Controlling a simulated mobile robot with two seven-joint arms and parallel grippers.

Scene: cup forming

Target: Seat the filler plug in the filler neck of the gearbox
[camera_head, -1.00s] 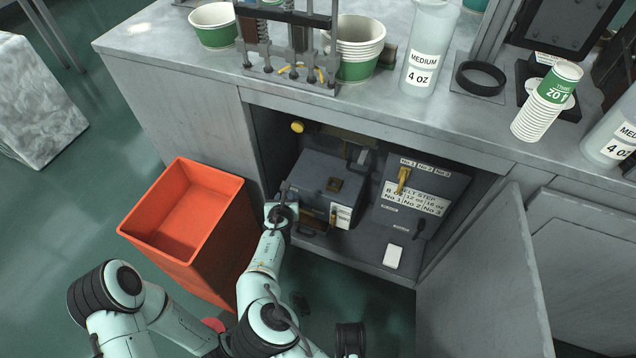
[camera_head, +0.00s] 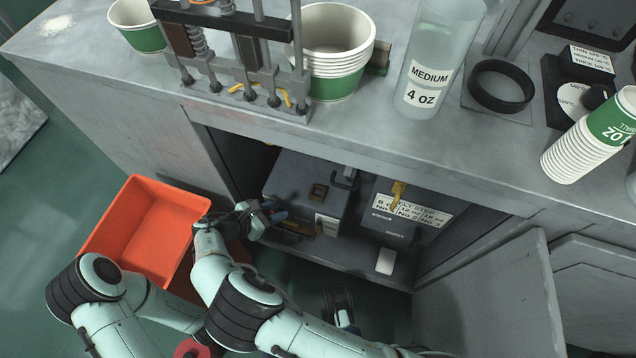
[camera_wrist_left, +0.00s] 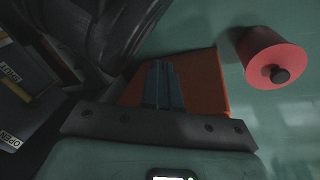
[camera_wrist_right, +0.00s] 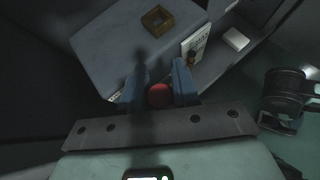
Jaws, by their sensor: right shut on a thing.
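The gearbox (camera_head: 300,180) is a dark blue-grey box inside the open cabinet under the counter. My right gripper (camera_head: 278,212) is at the gearbox's left front, apart from the neck. In the right wrist view its fingers are shut on the red, round filler plug (camera_wrist_right: 160,95). The plug cannot be made out in the head view. My left gripper (camera_wrist_left: 163,85) shows only in its wrist view, fingers together and empty, towards the orange bin.
The orange bin (camera_head: 150,225) stands left of the cabinet. The counter edge overhangs the cabinet. An open door (camera_head: 490,300) bounds the right. A red cylinder (camera_wrist_left: 275,62) is near my left gripper.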

